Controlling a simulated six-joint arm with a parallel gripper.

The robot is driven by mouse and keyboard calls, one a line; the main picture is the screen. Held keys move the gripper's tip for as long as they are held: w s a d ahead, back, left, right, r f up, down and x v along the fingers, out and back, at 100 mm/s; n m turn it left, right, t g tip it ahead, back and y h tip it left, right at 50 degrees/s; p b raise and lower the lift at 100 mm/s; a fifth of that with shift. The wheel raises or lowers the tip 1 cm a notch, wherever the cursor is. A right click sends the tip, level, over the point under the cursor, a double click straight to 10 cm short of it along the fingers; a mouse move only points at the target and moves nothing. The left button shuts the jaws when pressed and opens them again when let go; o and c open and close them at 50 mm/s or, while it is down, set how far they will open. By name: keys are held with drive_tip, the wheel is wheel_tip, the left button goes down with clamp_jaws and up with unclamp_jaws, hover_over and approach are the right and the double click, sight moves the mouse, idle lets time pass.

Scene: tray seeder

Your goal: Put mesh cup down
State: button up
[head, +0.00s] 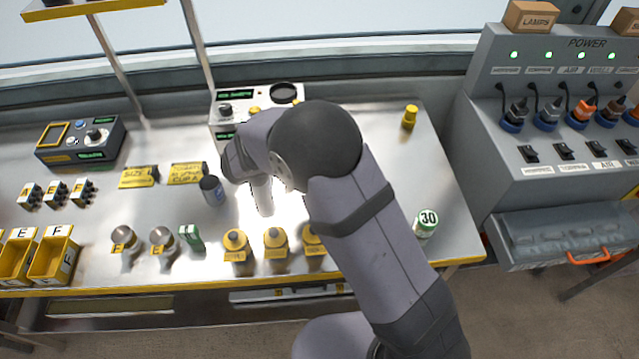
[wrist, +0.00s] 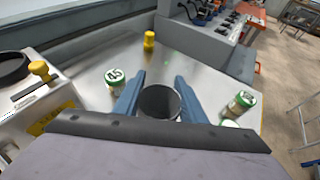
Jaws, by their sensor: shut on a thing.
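The mesh cup (wrist: 158,100) is a dark grey, open-topped cup in the wrist view. It stands between the two blue fingers of my gripper (wrist: 158,80), which is shut on it. I look into its mouth, and it appears empty. Its base is hidden, so I cannot tell whether it touches the table (wrist: 205,62). In the head view my arm hides the fingers and the held cup.
A green-lidded jar (wrist: 115,77) stands left of the fingers; the 30 jar (head: 427,222) stands to the right. A yellow-capped item (head: 410,116) is farther back. The power console (head: 545,110) borders the table's right side. Bare metal lies beyond the cup.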

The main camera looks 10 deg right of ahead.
drive_tip(key=shift+a, duration=1.05)
drive_tip(key=shift+a+r, duration=0.1)
drive_tip(key=shift+a, duration=0.05)
drive_tip(key=shift+s+r+m+g, duration=0.15)
drive_tip(key=shift+r+m+g, duration=0.3)
drive_tip(key=shift+m+g, duration=0.2)
drive_tip(key=shift+s+d+r+g+h, duration=0.15)
drive_tip(key=shift+s+d+g+h, duration=0.1)
drive_tip(key=shift+s+h, duration=0.15)
drive_tip(key=shift+w+f+p, duration=0.1)
drive_tip(key=shift+f+p, duration=0.8)
drive_tip(key=shift+f, duration=4.1)
drive_tip(key=shift+f, duration=0.15)
drive_tip(key=o, duration=1.1)
drive_tip(key=shift+c, duration=0.2)
